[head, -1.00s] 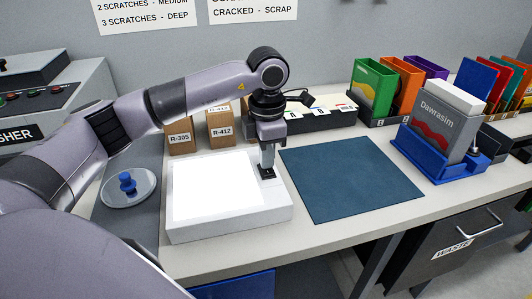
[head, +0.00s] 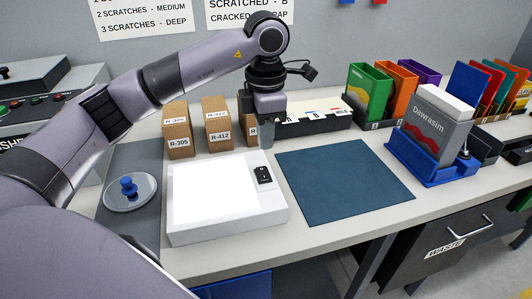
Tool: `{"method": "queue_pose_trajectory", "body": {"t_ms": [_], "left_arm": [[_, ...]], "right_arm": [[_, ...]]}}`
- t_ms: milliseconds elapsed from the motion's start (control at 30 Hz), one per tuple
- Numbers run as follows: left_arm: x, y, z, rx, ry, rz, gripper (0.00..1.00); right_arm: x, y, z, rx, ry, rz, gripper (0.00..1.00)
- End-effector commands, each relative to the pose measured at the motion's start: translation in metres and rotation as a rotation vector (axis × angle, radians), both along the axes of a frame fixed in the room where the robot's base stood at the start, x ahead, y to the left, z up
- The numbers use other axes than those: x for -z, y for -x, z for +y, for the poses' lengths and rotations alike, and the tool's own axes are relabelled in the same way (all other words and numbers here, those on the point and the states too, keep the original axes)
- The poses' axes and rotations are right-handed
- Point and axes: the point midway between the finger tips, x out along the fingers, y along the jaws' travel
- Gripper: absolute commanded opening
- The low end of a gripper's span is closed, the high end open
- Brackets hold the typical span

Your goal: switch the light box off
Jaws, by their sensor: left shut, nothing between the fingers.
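The light box (head: 279,205) is a white slab on the bench, left of centre. Its large panel (head: 213,190) shows bright white. A small black rocker switch (head: 264,175) sits in its upper right corner and is in plain view. Which way the rocker is tipped is too small to tell. My left gripper (head: 266,146) is shut and empty, pointing down just behind and above the switch, apart from it. My right gripper is not in view.
Cardboard boxes (head: 179,140) and a black divided tray (head: 318,123) stand behind the light box. A dark blue mat (head: 345,182) lies to its right. A blue holder (head: 425,165) is farther right. A round dish with a blue knob (head: 128,188) is at left.

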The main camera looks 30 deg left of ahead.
Motion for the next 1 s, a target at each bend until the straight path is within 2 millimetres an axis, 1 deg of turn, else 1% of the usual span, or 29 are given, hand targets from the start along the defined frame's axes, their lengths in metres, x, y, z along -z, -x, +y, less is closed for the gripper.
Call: {"method": "queue_pose_trajectory", "body": {"t_ms": [33, 167, 200, 333, 500, 800, 867, 1000], "left_arm": [[-0.012, -0.001, -0.001, 0.000, 0.000, -0.005, 0.00], [-0.039, 0.000, -0.001, -0.001, 0.000, -0.005, 0.00], [-0.045, 0.000, -0.001, -0.001, -0.001, -0.003, 0.00], [-0.056, 0.001, -0.001, -0.002, 0.000, -0.003, 0.00], [-0.060, 0.001, -0.001, -0.002, -0.001, -0.001, 0.00], [-0.060, 0.001, -0.001, -0.002, -0.001, -0.001, 0.00], [-0.059, 0.001, -0.001, -0.001, -0.002, -0.003, 0.00], [-0.056, 0.000, -0.001, 0.002, -0.017, -0.019, 0.00]], "right_arm": [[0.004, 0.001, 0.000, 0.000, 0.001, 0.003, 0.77], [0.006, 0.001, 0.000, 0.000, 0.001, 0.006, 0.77], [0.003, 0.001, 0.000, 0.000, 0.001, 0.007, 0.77], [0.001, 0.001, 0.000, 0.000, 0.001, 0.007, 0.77], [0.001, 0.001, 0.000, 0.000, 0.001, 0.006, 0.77], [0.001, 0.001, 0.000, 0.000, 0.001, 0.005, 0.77], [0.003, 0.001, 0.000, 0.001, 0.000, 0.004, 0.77], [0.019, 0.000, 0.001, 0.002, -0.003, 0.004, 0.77]]}}
